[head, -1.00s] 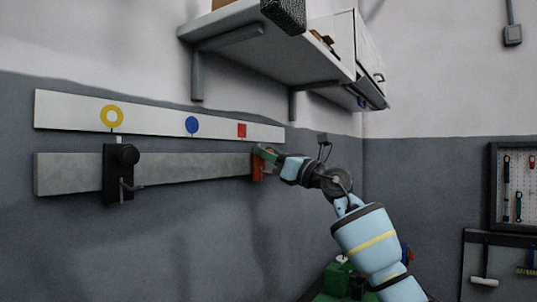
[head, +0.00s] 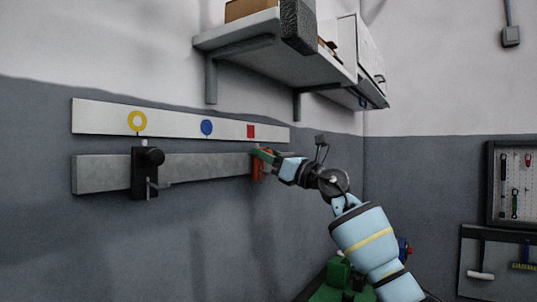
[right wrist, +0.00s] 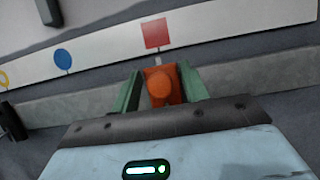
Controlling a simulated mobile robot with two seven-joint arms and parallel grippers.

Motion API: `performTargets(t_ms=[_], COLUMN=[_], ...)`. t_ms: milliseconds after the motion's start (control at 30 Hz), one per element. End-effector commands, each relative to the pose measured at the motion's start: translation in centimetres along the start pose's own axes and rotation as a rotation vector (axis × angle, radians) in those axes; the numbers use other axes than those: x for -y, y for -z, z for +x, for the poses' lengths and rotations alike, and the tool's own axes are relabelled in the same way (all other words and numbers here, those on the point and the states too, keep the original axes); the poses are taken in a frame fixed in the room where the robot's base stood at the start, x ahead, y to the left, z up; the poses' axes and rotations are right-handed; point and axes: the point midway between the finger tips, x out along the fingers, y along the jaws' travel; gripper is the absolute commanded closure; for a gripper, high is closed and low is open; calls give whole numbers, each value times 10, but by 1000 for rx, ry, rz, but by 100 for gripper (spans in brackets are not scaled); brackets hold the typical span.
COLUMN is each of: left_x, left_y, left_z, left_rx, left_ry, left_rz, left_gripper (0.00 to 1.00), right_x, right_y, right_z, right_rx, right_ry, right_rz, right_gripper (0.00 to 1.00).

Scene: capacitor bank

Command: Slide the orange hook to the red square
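The orange hook (head: 258,169) is at the right end of the grey rail (head: 205,168), partly hidden by my right gripper (head: 264,157). In the right wrist view the hook (right wrist: 160,86) sits between the two green fingers of the right gripper (right wrist: 160,90), which appear shut on its sides. The red square (head: 250,131) is on the white strip (head: 173,124) above the rail. My left gripper is not in view.
A black clamp-like hook (head: 145,171) is on the rail below the yellow ring (head: 137,123). The blue circle (head: 207,128) lies between ring and square. A shelf (head: 270,55) juts out above. The rail between the black piece and the orange hook is clear.

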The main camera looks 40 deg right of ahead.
Motion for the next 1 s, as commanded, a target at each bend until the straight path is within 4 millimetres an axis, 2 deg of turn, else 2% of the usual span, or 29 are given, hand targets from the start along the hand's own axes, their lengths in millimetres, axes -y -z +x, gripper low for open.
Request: performTargets(t_ms=[233,367,800,1000], left_x=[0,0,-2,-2], left_y=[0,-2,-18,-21], left_z=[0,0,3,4], left_rx=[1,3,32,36], left_ry=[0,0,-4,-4], left_rz=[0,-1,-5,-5], left_gripper=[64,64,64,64], right_x=[1,3,2,1], right_y=[-2,-1,4,1], right_z=[-1,-8,-66,-77], right_rx=[4,4,-2,0], right_ry=[3,6,4,1], right_rz=[0,-1,0,1], right_gripper=[56,56,56,56])
